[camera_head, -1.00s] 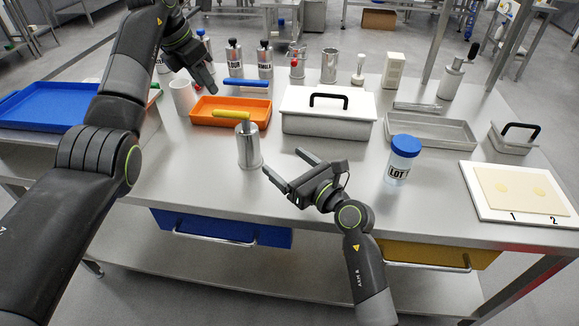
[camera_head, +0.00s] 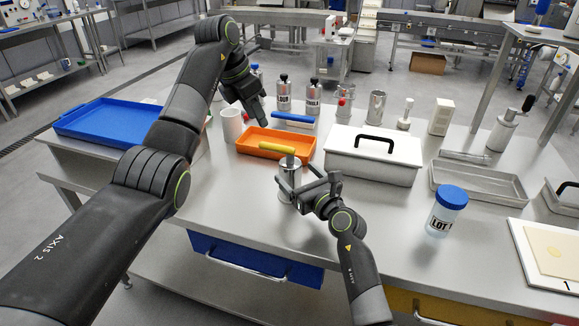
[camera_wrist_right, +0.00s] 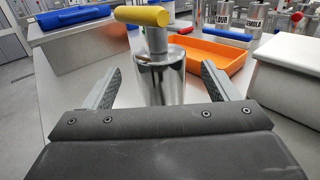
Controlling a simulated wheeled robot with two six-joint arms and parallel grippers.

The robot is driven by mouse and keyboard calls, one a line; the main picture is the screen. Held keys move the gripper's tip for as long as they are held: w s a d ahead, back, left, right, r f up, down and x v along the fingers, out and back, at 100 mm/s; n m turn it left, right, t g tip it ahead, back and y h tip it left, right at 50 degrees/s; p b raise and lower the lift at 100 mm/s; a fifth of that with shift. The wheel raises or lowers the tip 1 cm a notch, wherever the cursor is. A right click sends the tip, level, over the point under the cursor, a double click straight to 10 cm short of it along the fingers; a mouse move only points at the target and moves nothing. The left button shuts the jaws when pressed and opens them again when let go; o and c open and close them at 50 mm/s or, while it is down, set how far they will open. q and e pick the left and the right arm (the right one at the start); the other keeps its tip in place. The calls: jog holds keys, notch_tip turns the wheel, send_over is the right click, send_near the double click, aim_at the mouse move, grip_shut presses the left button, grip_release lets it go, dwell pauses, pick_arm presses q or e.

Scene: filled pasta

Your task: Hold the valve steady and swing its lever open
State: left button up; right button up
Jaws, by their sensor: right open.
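The valve (camera_head: 290,182) is an upright shiny metal cylinder on the table with a yellow lever (camera_head: 276,148) across its top. In the right wrist view the valve body (camera_wrist_right: 160,84) stands between the finger directions and the yellow lever (camera_wrist_right: 142,15) points left. My right gripper (camera_head: 300,184) is open, low at the valve's near side, its fingers spread to either side of the body; I cannot tell whether they touch it. My left gripper (camera_head: 257,108) hangs above the back left of the orange tray, apart from the valve. Its jaw opening is unclear.
The orange tray (camera_head: 246,150) lies just behind the valve, with a blue-handled item (camera_head: 294,118) beyond it. A white lidded box (camera_head: 370,171) stands to the right and a white cup (camera_head: 232,126) behind left. A blue-lidded jar (camera_head: 446,215) is farther right. The table's front left is clear.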

aim_at(289, 166)
jog(key=shift+x, duration=2.4)
jog(key=c, duration=1.4)
